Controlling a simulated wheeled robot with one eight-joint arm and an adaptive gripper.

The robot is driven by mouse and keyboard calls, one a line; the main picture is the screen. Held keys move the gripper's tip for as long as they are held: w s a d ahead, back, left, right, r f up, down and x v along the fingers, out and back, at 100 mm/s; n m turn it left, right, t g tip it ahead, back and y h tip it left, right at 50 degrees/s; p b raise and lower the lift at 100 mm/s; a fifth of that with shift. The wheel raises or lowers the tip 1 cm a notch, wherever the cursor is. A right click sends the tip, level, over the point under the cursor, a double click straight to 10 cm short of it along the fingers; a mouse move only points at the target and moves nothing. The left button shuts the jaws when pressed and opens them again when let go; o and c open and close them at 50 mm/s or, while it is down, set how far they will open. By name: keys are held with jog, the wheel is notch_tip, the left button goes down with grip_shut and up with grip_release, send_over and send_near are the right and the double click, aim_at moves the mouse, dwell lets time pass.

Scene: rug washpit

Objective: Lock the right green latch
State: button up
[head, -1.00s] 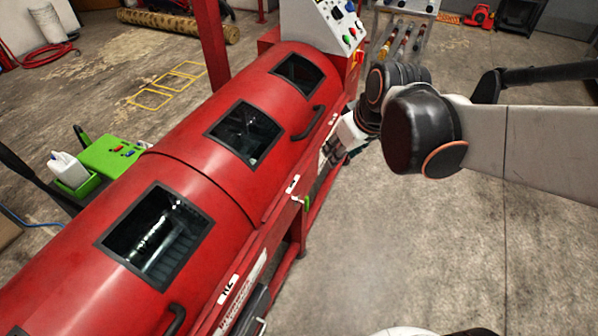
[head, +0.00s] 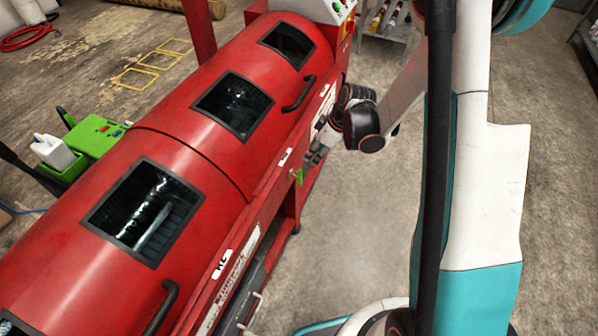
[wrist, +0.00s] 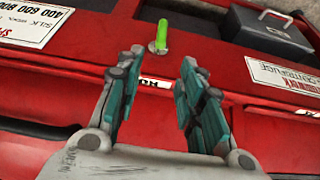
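The green latch (head: 299,177) is on the front side of the long red machine (head: 165,140), just below the lid seam. In the wrist view the latch (wrist: 161,37) is a bright green handle on a round metal pivot, standing upright in the picture. My gripper (wrist: 162,58) is open and empty, with the latch showing beyond and between its fingertips, apart from them. In the head view my gripper (head: 314,156) is close beside the latch, just above and right of it. Its fingers are small there. No second green latch can be made out.
A black lid handle (head: 299,94) sticks out above my gripper. A grey box (wrist: 270,30) lies at the upper right of the wrist view. A green cart (head: 95,145) with a white jug stands behind the machine. Concrete floor right of the machine is clear.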

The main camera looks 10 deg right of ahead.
aim_at(300, 173)
jog(key=b+x, duration=0.5)
jog(key=x, duration=0.9)
jog(key=shift+f, duration=0.3)
grip_shut()
